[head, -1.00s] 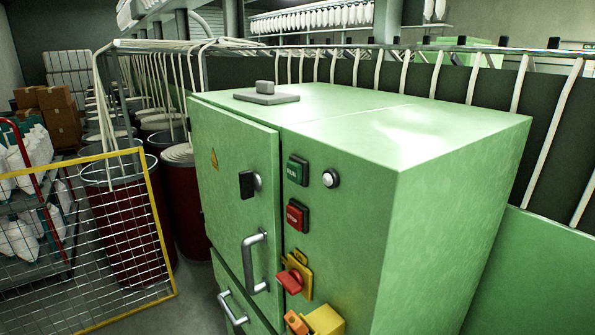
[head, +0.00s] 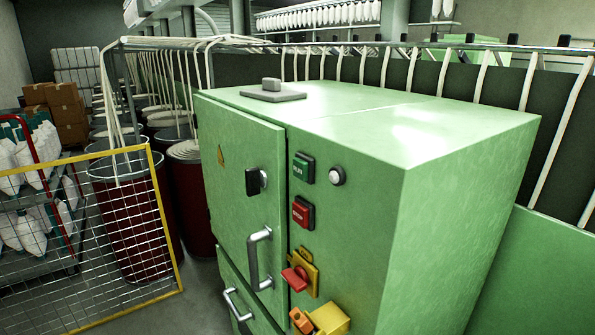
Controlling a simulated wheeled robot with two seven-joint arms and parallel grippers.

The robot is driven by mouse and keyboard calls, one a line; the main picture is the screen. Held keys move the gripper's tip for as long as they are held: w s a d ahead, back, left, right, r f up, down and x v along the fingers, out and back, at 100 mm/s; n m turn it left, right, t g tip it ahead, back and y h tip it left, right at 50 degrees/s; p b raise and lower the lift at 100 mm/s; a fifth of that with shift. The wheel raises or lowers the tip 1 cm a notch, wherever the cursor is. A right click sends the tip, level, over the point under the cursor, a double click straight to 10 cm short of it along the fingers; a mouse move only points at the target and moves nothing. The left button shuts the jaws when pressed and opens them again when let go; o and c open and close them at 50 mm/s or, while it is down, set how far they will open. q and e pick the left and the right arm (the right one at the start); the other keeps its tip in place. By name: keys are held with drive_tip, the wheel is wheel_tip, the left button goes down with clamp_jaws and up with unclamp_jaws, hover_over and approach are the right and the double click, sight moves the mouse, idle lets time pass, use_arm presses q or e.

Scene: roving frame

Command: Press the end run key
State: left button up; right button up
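A green machine cabinet (head: 450,215) stands at the centre right. Its front panel carries a green key (head: 303,168) at the top with pale lettering, too small to read surely. Below it is a red key (head: 302,213), also with pale lettering I cannot read for certain. A round pale button or lamp (head: 337,175) sits right of the green key. Lower down is a red rotary switch (head: 295,279) on a yellow plate. Nothing touches or covers the keys. Neither of my grippers is in view.
A yellow and orange fitting (head: 325,319) sticks out at the panel's bottom. The cabinet door (head: 240,160) has a black latch (head: 256,181) and grey handle (head: 260,258). A yellow-framed mesh barrier (head: 95,235) and red cans (head: 132,222) stand left, with some bare floor (head: 203,300) between.

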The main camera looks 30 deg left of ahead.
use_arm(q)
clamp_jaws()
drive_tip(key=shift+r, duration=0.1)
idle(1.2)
